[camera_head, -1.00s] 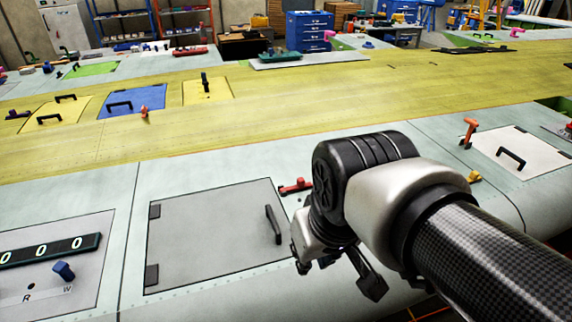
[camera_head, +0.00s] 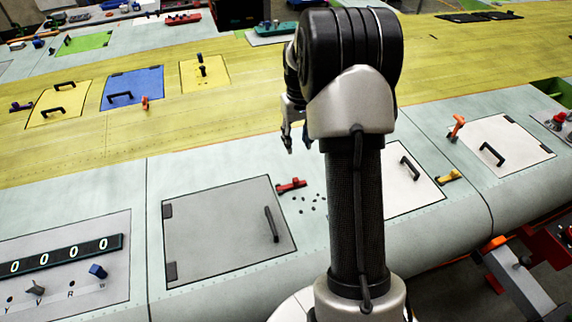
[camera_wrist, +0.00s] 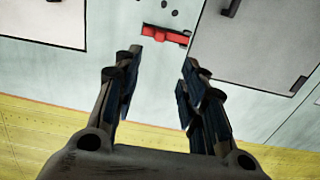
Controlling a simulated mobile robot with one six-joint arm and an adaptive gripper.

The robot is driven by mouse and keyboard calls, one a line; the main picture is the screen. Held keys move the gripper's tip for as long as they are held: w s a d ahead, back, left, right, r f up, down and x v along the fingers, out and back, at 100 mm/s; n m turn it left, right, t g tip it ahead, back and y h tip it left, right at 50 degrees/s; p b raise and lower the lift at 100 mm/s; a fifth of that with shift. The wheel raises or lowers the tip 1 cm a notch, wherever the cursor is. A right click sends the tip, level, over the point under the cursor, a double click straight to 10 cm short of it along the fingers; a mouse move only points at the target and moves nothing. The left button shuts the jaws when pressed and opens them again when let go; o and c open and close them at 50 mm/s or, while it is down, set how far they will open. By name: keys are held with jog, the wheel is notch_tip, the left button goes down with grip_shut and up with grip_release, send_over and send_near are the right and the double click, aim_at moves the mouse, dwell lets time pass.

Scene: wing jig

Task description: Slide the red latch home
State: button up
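The red latch (camera_head: 291,186) sits on the pale green wing skin, just right of the grey door panel (camera_head: 225,230) with the black handle. In the wrist view the red latch (camera_wrist: 165,35) lies beyond the fingertips, near the top middle, between two panels. My gripper (camera_wrist: 162,55) is open and empty, its two fingers spread apart, with the latch seen past the gap between them. In the head view my gripper (camera_head: 298,148) hangs above the wing, on the far side of the latch and apart from it. My arm hides part of the wing.
Small dark holes (camera_head: 312,204) lie right of the latch. A white panel (camera_head: 412,185) with a black handle is partly behind my arm. A yellow latch (camera_head: 449,176) and an orange latch (camera_head: 457,127) stand farther right. A counter panel (camera_head: 66,262) with knobs is at left.

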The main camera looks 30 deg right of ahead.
aim_at(296, 179)
notch_tip(296, 179, down, 17)
jog(key=shift+f, duration=0.2)
dwell(0.3)
jog(key=shift+c, duration=0.5)
grip_shut()
